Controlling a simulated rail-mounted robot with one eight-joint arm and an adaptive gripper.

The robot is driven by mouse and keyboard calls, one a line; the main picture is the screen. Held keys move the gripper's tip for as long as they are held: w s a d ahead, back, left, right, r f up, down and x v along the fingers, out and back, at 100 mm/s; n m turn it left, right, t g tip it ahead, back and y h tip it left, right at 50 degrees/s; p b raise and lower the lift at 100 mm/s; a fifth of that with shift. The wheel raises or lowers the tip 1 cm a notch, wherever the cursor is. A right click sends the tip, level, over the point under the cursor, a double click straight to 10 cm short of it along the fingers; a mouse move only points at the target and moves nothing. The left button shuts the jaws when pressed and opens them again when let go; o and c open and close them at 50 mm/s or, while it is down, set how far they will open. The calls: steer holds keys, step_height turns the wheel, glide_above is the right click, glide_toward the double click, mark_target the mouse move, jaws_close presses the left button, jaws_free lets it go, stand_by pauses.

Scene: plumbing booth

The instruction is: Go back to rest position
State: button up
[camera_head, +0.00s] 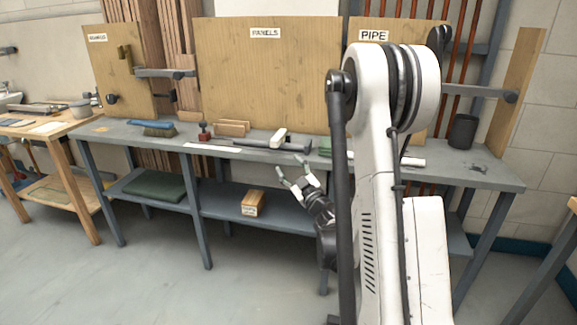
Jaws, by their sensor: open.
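My gripper (298,181) is in front of the long grey workbench (130,134), just below the level of its top. Its pale fingers are spread open and point up and to the left. I see nothing between them. My white arm stands upright at the right of the picture and hides part of the bench and the pipe board (373,35).
The bench top holds a blue brush (160,129), a small red tool (205,132), a dark bar-like tool (270,145) and a dark cup (463,131). A small box (253,203) and a green folded cloth (155,186) lie on the lower shelf. Floor at left front is clear.

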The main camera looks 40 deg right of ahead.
stand_by(0.3)
steer(key=a+r+n+g+y, duration=0.1)
steer(key=a+r+y, duration=0.2)
steer(key=a, duration=0.4)
steer(key=a+r+n+g+y, duration=0.1)
steer(key=a+r+g+y, duration=0.15)
steer(key=a, duration=0.55)
steer(key=s+a+r+m+g+y, duration=0.1)
steer(key=s+a+g, duration=0.15)
steer(key=a, duration=0.35)
steer(key=s+a+r+g+y, duration=0.1)
steer(key=s+a, duration=0.3)
steer(key=a, duration=0.1)
steer(key=s+a+f+m+g+h, duration=0.2)
steer(key=s+m+g, duration=0.1)
steer(key=s, duration=0.9)
steer(key=s+a+f+m+g+h, duration=0.2)
steer(key=s+f+m+g+h, duration=0.1)
steer(key=s, duration=0.9)
step_height(320, 180, up, 19)
steer(key=p, duration=1.8)
steer(key=shift+s+d+f, duration=0.15)
